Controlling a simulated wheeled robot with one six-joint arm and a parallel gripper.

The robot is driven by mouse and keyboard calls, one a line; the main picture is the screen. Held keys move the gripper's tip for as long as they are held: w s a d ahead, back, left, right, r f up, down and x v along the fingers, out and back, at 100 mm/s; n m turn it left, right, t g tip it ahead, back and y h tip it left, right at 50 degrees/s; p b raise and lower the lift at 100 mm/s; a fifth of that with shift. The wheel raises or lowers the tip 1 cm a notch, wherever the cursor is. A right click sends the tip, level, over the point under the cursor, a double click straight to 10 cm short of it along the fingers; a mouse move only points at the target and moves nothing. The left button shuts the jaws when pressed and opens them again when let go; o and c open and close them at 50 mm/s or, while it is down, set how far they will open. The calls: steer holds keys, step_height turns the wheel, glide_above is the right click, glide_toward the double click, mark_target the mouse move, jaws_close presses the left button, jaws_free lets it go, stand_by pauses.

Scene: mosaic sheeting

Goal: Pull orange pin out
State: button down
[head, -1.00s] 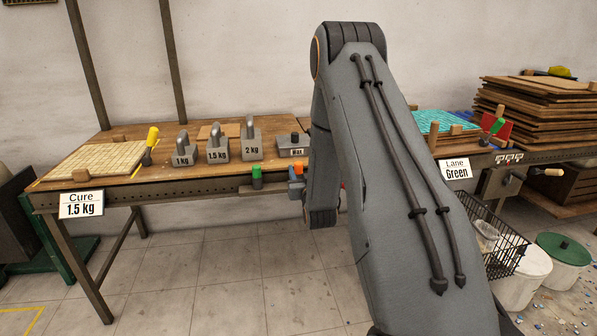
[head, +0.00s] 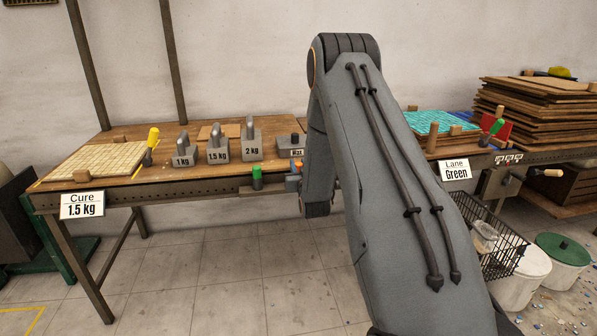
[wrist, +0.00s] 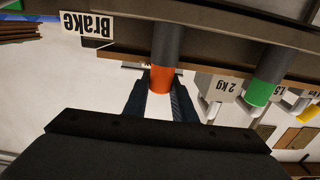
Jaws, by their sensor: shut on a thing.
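The orange pin shows in the wrist view as an orange end (wrist: 160,79) on a grey shaft that runs up to the dark table-edge rail. In the head view a small orange patch of it (head: 298,166) shows at the table's front edge, beside my arm. My gripper (wrist: 160,92) is shut on the orange end, with one dark finger on each side of it. In the head view my gripper (head: 293,183) is a small bluish shape, mostly hidden by my arm. How far the shaft sits in the rail is unclear.
A green-ended pin (head: 257,178) sits beside it on the rail; it also shows in the wrist view (wrist: 259,93). Weights (head: 218,151) stand on the table behind. A "Brake" sign (wrist: 88,24) hangs nearby. The floor in front is clear at left; a wire basket (head: 490,240) stands right.

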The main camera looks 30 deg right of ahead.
steer(key=shift+r, duration=0.1)
steer(key=shift+r, duration=4.9)
steer(key=shift+b, duration=0.3)
